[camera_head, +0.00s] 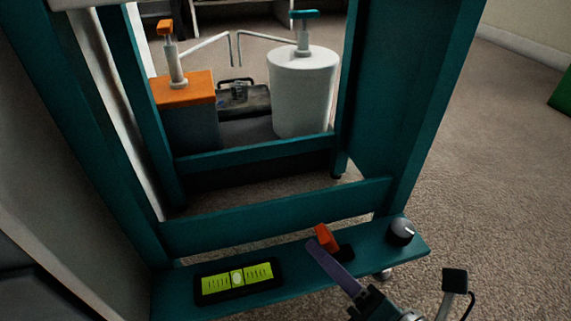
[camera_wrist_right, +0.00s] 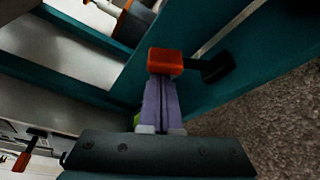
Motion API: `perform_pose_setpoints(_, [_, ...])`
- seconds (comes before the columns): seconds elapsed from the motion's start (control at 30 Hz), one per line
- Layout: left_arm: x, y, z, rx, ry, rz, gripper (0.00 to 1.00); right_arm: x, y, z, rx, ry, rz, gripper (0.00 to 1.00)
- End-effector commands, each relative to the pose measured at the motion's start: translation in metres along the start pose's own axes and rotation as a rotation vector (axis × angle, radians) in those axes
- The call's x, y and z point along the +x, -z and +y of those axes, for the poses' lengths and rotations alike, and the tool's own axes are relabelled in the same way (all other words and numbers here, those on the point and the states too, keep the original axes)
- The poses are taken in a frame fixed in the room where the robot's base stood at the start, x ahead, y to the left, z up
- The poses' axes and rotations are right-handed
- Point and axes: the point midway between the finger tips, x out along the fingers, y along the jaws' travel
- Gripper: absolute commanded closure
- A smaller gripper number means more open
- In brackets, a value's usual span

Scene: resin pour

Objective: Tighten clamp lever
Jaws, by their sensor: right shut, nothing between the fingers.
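The clamp lever has an orange-red handle (camera_head: 325,238) on a black base, at the right part of the teal frame's front ledge. In the right wrist view the orange handle (camera_wrist_right: 165,62) is just ahead of the fingers, with its black part (camera_wrist_right: 215,68) to the right. My right gripper (camera_head: 316,247) reaches in from the lower right, its purple fingers shut together and empty. In the right wrist view the fingertips (camera_wrist_right: 162,80) are right at the handle's near side. I cannot tell whether they touch it. My left gripper is not in view.
The ledge (camera_head: 300,273) also bears a green level display (camera_head: 237,280) and a round grey knob (camera_head: 402,231). Behind the crossbar (camera_head: 275,217) stand an orange-topped container (camera_head: 187,88) and a white cylinder (camera_head: 302,95), both with pumps. Carpet at right is open.

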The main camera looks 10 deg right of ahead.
Motion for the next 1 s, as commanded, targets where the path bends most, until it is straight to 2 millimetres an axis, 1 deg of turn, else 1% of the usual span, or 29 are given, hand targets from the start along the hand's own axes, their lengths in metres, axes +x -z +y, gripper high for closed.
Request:
perform_pose_setpoints(0.37, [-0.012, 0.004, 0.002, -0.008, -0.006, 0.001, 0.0, -0.006, -0.018, 0.002, -0.001, 0.001, -0.003, 1.0])
perform_pose_setpoints(0.7, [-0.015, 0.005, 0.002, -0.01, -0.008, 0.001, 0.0, -0.013, -0.037, -0.005, -0.002, 0.001, -0.001, 1.0])
perform_pose_setpoints(1.0, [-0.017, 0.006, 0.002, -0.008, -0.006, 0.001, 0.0, -0.012, -0.038, -0.003, -0.001, 0.0, -0.001, 1.0])
